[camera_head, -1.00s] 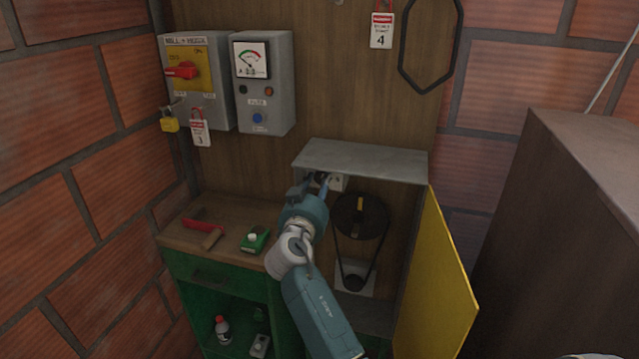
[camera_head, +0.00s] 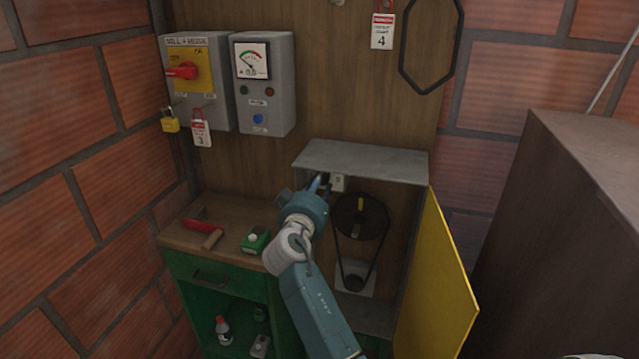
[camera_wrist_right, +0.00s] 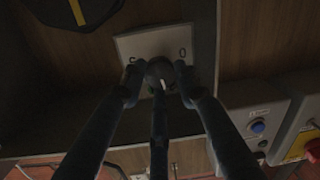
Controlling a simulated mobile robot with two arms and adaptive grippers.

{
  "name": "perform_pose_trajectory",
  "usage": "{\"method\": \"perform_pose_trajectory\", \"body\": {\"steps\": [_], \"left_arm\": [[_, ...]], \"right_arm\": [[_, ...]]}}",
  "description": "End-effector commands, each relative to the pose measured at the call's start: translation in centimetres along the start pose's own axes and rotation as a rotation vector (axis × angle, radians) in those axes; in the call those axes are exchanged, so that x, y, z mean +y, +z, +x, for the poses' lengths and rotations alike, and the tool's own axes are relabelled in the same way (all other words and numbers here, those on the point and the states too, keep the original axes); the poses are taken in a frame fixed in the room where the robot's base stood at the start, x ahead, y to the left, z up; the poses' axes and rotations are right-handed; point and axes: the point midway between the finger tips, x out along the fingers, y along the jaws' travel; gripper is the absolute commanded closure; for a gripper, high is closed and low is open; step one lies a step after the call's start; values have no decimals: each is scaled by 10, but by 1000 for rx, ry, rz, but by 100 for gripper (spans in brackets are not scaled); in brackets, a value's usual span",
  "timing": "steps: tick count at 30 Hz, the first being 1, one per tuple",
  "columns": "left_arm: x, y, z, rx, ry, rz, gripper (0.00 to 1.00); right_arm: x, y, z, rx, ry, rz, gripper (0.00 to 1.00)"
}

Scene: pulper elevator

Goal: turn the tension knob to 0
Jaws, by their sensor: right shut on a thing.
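The tension knob (camera_wrist_right: 160,74) is a small dark round knob on a white plate (camera_wrist_right: 146,45) in the right wrist view. A "0" is printed at the plate's right; a mark at its left is partly covered. A pale mark shows on the knob, but I cannot tell its exact setting. My right gripper (camera_wrist_right: 158,78) has its dark fingers around the knob and is shut on it. In the head view my right gripper (camera_head: 322,182) reaches into the open cabinet (camera_head: 361,160) and hides the knob; part of the plate (camera_head: 339,183) shows.
A belt pulley (camera_head: 361,218) is right of the plate inside the cabinet. The yellow door (camera_head: 437,285) stands open at right. A red-handled tool (camera_head: 204,230) and a green box (camera_head: 255,240) lie on the bench at left. Control boxes (camera_head: 263,85) hang above.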

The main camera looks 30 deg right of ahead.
Motion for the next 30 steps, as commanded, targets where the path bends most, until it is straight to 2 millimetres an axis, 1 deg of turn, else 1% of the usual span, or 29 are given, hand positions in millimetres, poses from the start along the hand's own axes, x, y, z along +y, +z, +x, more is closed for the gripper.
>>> {"method": "perform_pose_trajectory", "body": {"steps": [1, 14, 30], "left_arm": [[0, 0, -3, -1, 0, 0, 60], [-1, 0, -18, -3, -1, 0, 60], [-3, -2, -45, -4, -3, -1, 60]], "right_arm": [[2, -4, 1, 2, 3, -44, 95], [2, -7, 1, -23, 11, -453, 95], [1, -9, 1, -54, 20, -967, 95]]}}
